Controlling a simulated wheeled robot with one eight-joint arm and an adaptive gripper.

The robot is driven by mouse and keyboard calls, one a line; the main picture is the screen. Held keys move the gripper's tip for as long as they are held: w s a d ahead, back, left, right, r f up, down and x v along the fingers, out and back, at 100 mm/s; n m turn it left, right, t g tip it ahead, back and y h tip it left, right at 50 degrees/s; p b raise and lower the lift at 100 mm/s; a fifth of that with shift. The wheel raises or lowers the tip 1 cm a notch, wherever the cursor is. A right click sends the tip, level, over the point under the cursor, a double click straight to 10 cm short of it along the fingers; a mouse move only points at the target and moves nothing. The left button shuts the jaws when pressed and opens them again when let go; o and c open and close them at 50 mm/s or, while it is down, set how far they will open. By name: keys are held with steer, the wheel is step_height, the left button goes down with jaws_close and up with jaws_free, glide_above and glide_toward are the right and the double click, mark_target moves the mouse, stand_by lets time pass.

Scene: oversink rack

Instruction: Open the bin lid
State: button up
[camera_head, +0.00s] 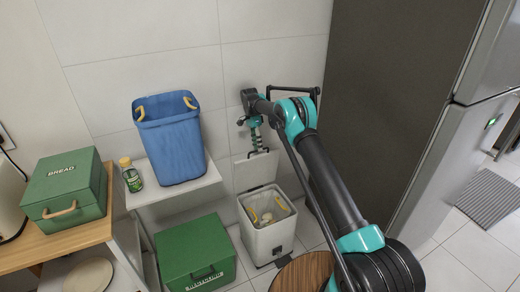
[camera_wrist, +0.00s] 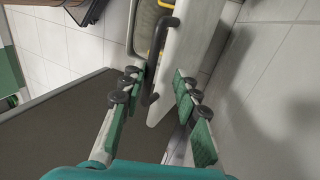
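The white bin (camera_head: 272,238) stands on the floor by the wall, with its lid (camera_head: 256,170) raised upright at the back. The bin's inside shows, with yellow handles (camera_head: 266,217) in it. My gripper (camera_head: 257,148) is at the top of the raised lid, pointing down. In the wrist view my gripper (camera_wrist: 158,84) has its green-padded fingers spread apart. The pale lid (camera_wrist: 190,62) and its dark handle (camera_wrist: 162,50) extend between and beyond the fingertips. I cannot tell whether a finger touches the lid.
A green recycling box (camera_head: 196,252) stands left of the bin. A blue basket (camera_head: 172,145) and a small bottle (camera_head: 131,176) sit on a white shelf above it. A green bread box (camera_head: 66,190) is at far left. The tall dark fridge (camera_head: 385,100) bounds the right side.

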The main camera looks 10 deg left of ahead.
step_height(320, 180, up, 6)
steer(key=shift+w, duration=0.35)
steer(key=shift+d+r, duration=0.1)
steer(key=s+d+r+n+t+y, duration=0.1)
steer(key=s+d+r+n+t, duration=0.2)
steer(key=d+r, duration=0.65)
steer(key=s+d+r+n+y, duration=0.1)
steer(key=s+d+r+n, duration=0.2)
steer(key=s+d, duration=1)
steer(key=s+d+f+n+t, duration=0.1)
steer(key=s+d+f, duration=0.2)
steer(key=s, duration=0.7)
steer(key=s+d+f+n+t, duration=0.2)
steer(key=s+d, duration=0.3)
steer(key=s, duration=0.5)
steer(key=s+d+f+n+t, duration=0.1)
steer(key=s+d+f+n, duration=0.1)
steer(key=s, duration=0.8)
steer(key=shift+s+d+f+t, duration=0.2)
steer(key=shift+d+f+t, duration=0.1)
steer(key=shift+d+f, duration=0.6)
